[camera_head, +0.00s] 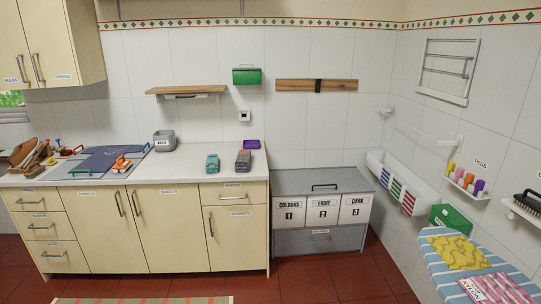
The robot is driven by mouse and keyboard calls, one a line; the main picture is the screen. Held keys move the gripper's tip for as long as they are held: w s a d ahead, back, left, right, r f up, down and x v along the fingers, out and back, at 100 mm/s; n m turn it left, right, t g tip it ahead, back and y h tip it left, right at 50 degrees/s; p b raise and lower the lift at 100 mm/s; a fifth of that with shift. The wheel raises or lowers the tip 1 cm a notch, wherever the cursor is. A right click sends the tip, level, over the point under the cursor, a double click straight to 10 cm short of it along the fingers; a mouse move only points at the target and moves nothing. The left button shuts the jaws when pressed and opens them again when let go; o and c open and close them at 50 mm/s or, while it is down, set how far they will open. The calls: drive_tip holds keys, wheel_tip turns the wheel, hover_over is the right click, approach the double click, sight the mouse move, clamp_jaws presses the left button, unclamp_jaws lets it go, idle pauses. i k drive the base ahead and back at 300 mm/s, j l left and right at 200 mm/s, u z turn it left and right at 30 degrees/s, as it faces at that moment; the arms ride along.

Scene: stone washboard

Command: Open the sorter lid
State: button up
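The laundry sorter (320,241) stands on the floor against the back wall, right of the counter. It has white front panels labelled COLOURS 1, LIGHT 2 and DARK 3, above a grey lower section with a handle. Its grey lid (295,181) lies flat across the top and looks shut. A dark bar handle (325,186) sits on the lid, near its middle. The inside of the sorter is hidden. My gripper does not show in this view.
Left is a cream counter (180,178) with containers and tools on it. Above the sorter a wooden rail (290,85) is fixed to the wall. Right are a white wall bin (376,166), a green box (451,217) and a striped board (437,258). Red floor (345,275) before the sorter is clear.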

sight(302, 183)
drive_tip(key=i, duration=2.1)
drive_tip(key=i+j+z, duration=0.1)
drive_tip(key=i+z, duration=0.25)
drive_tip(key=i, duration=0.25)
drive_tip(key=i+j+z, duration=0.4)
drive_tip(key=i, duration=0.2)
drive_tip(key=i+j+z, duration=0.35)
drive_tip(key=i, duration=0.2)
